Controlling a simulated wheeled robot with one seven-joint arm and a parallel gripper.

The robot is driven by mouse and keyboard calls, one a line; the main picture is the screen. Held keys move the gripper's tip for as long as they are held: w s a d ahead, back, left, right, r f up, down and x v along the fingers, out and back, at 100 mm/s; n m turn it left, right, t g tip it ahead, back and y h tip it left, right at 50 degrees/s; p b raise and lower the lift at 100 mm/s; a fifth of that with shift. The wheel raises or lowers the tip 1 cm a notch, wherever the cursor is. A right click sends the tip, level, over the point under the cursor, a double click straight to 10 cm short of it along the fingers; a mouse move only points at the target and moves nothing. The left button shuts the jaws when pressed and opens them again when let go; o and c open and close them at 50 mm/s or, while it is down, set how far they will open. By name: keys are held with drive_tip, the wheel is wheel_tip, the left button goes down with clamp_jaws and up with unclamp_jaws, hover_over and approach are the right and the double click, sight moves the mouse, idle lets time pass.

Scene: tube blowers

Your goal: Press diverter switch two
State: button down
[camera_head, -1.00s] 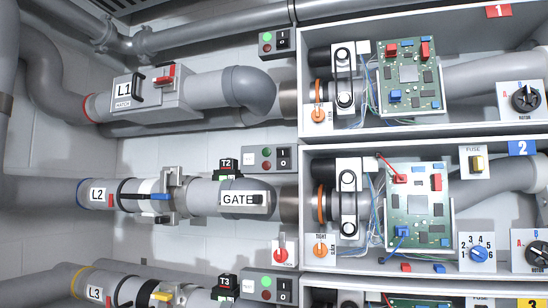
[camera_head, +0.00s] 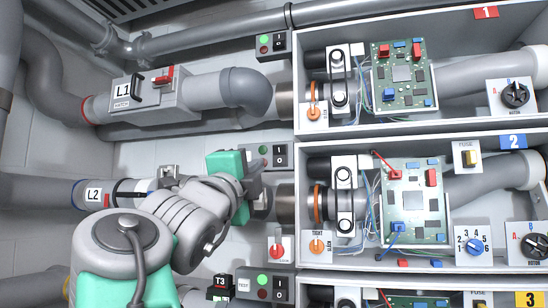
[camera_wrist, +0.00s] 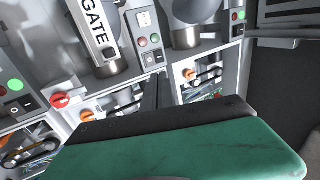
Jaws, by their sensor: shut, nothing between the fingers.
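The line-two switch box (camera_head: 281,172) is grey, with indicator lamps and a black rocker switch (camera_head: 280,155) marked I and O. It stands at the middle of the head view, left of bay 2. It also shows in the wrist view (camera_wrist: 147,22), beside the GATE pipe (camera_wrist: 92,22), with its rocker switch (camera_wrist: 152,58). My gripper (camera_head: 257,168) is shut and empty, its tips in front of the box's left part. I cannot tell whether they touch it. In the wrist view the dark fingers (camera_wrist: 156,92) point up toward the boxes below the rocker. No label reading "diverter" is legible.
Similar switch boxes stand above (camera_head: 273,43) and below (camera_head: 265,284). A red knob (camera_head: 278,251) and an orange knob (camera_head: 317,244) lie below right. Open bays with circuit boards (camera_head: 415,205) fill the right. Pipe L1 (camera_head: 215,95) runs above my arm.

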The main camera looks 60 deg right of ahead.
sight(278, 150)
drive_tip(key=p+x, duration=0.7)
drive_tip(key=x, duration=0.6)
drive_tip(key=shift+w+d+r+p, duration=0.1)
drive_tip(key=shift+w+d+p, duration=0.05)
drive_tip(key=shift+d+p, duration=0.3)
